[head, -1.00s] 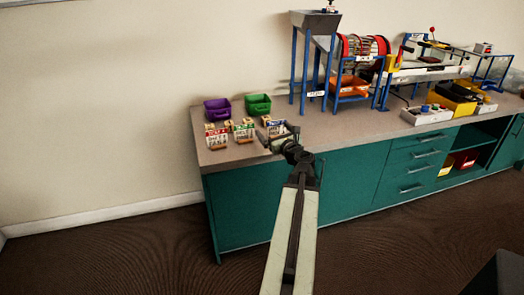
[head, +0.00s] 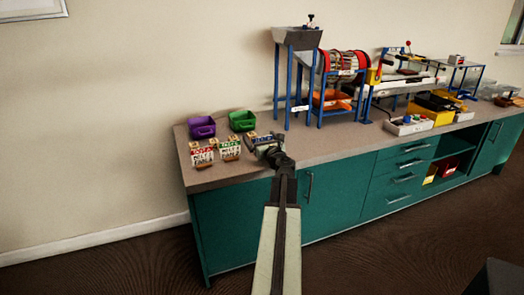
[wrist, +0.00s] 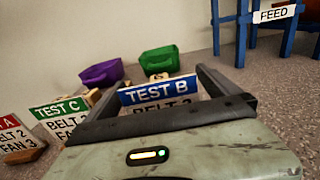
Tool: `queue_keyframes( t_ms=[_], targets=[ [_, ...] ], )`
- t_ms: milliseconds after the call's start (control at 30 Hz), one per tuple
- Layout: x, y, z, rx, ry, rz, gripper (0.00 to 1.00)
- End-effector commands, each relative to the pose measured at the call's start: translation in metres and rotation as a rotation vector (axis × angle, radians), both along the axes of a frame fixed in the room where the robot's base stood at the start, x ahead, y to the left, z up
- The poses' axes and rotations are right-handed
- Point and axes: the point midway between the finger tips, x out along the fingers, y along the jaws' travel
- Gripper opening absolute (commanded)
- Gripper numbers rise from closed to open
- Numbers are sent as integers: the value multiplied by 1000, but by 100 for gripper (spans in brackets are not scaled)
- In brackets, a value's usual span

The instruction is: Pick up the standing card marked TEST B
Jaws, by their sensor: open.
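The TEST B card (wrist: 160,90) stands upright with a blue header in the wrist view, and its lower part is hidden behind my gripper body. My gripper (wrist: 164,78) is open, with one finger on each side of the card. I cannot tell whether either finger touches it. In the head view my gripper (head: 268,148) is over the bench at the right end of the card row and covers much of that card.
The green-headed TEST C card (wrist: 62,112) and a red-headed card (wrist: 12,132) stand to the left. Purple (wrist: 101,74) and green (wrist: 160,60) bins sit behind. The blue-legged feed stand (head: 296,85) rises to the right on the bench (head: 345,140).

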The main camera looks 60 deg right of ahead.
Motion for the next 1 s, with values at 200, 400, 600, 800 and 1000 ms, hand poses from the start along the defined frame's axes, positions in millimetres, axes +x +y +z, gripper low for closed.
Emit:
queue_keyframes(
  t_ms=[200,400,600,800,1000],
  targets=[
    [0,1,0,0,0,0,83],
    [0,1,0,0,0,1,38],
    [0,2,1,0,0,1,38],
    [3,3,13,0,0,5,38],
    [8,8,40,0,0,13,38]
  ],
)
